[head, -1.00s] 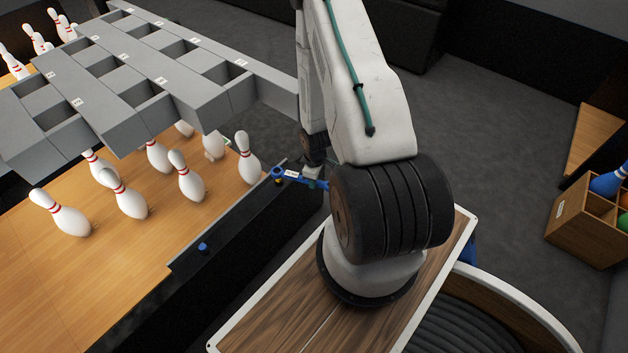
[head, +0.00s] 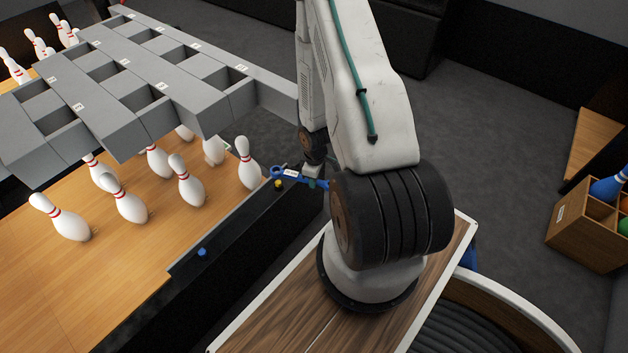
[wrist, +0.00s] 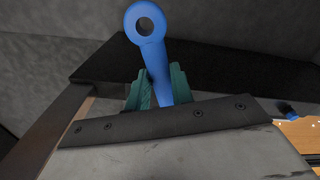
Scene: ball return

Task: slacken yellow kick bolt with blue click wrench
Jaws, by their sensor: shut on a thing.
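The blue click wrench (head: 300,178) is held by my gripper (head: 313,178), with its ring end pointing left toward the ledge. In the wrist view its ring (wrist: 145,20) points up and away, and the teal fingers of my gripper (wrist: 160,90) are shut on its shaft. The yellow kick bolt (head: 278,184) stands on the black ledge just below the ring in the head view. The ring appears above the bolt and not around it; the exact gap cannot be told. The bolt is not visible in the wrist view.
A blue bolt (head: 202,252) stands farther along the black ledge (head: 225,265). White pins (head: 187,182) stand on the wooden lane beside it, under a grey rack (head: 120,80).

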